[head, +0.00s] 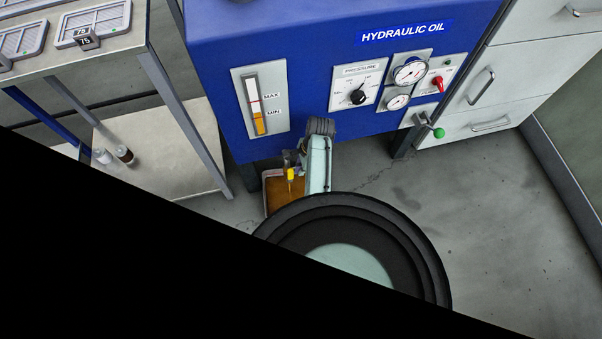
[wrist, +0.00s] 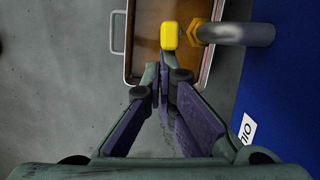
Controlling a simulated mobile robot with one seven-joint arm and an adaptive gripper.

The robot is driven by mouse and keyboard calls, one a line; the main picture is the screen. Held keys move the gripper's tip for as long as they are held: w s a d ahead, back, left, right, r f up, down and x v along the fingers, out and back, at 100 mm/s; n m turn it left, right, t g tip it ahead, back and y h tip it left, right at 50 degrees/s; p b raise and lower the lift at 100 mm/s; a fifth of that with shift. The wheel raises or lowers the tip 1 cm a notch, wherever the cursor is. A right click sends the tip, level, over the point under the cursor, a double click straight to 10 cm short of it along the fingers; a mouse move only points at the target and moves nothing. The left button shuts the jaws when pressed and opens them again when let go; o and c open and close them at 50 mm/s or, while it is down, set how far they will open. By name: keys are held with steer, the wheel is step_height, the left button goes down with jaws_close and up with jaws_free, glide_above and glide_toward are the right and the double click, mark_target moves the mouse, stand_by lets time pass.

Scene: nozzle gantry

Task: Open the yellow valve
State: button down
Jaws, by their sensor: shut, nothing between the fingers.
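The yellow valve (wrist: 170,36) is a small yellow handle at the top middle of the wrist view. It is beside a brass nut (wrist: 196,32) on a grey pipe (wrist: 238,33) that comes from the blue cabinet. In the head view the yellow valve (head: 292,174) is low in front of the cabinet, above a tray. My gripper (wrist: 160,78) is shut and empty. Its fingertips are just below the yellow handle in the wrist picture; I cannot tell whether they touch it. In the head view my own arm hides most of the gripper.
A tray with brown liquid (head: 270,205) is on the floor under the valve; its rim (wrist: 129,55) shows in the wrist view. The blue hydraulic oil cabinet (head: 215,60) has gauges and a green-knobbed lever (head: 438,132). A metal table (head: 110,50) stands left. Floor at right is clear.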

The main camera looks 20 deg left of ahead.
stand_by(0.4)
steer(key=w+d+r+p, duration=0.1)
steer(key=w+d+r, duration=0.1)
steer(key=r, duration=0.3)
steer(key=w+d+r+p, duration=0.1)
steer(key=d+r, duration=0.2)
steer(key=r, duration=0.3)
steer(key=shift+w+d, duration=0.3)
steer(key=shift+w, duration=0.1)
